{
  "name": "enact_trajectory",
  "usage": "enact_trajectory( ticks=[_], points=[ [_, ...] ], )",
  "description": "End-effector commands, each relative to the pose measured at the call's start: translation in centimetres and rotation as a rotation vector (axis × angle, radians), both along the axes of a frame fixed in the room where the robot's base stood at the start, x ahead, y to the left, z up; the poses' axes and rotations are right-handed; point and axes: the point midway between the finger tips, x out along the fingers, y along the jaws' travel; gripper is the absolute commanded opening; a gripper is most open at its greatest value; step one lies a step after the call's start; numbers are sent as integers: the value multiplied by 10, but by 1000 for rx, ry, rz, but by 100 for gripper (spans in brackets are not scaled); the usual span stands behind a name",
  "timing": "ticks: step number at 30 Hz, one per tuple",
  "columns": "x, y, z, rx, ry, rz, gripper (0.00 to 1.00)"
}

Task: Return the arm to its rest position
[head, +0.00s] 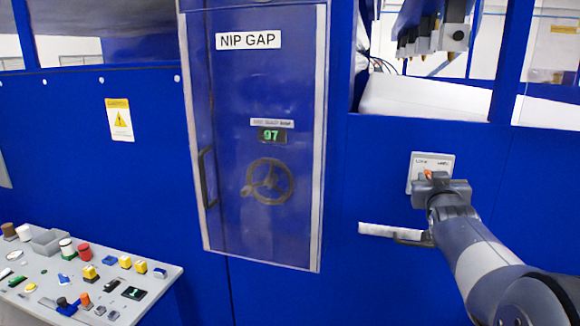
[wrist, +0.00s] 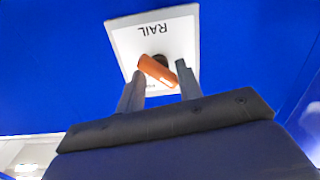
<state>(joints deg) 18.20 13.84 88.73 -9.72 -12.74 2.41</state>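My gripper (head: 430,183) is at the right in the head view, in front of a small light switch plate on the blue machine wall. In the wrist view my gripper (wrist: 159,70) has its two dark fingers apart. An orange rotary knob (wrist: 157,73) on the white plate (wrist: 176,26) marked RAIL shows between the fingertips, tilted. I see no clear grip on it; whether a finger touches it I cannot tell. In the head view the plate (head: 445,160) is partly hidden by my gripper. My arm reaches in from the lower right.
A blue NIP GAP door (head: 238,90) with a handwheel and a display reading 97 is left of my arm. A handle (head: 395,233) sits just below my gripper. A control desk (head: 150,280) with several buttons is lower left.

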Motion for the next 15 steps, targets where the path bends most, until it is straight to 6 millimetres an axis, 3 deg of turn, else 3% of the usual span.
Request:
enact_trajectory(
  ticks=[15],
  points=[
    [0, -1, -1, 90, -26, 0, 34]
  ],
)
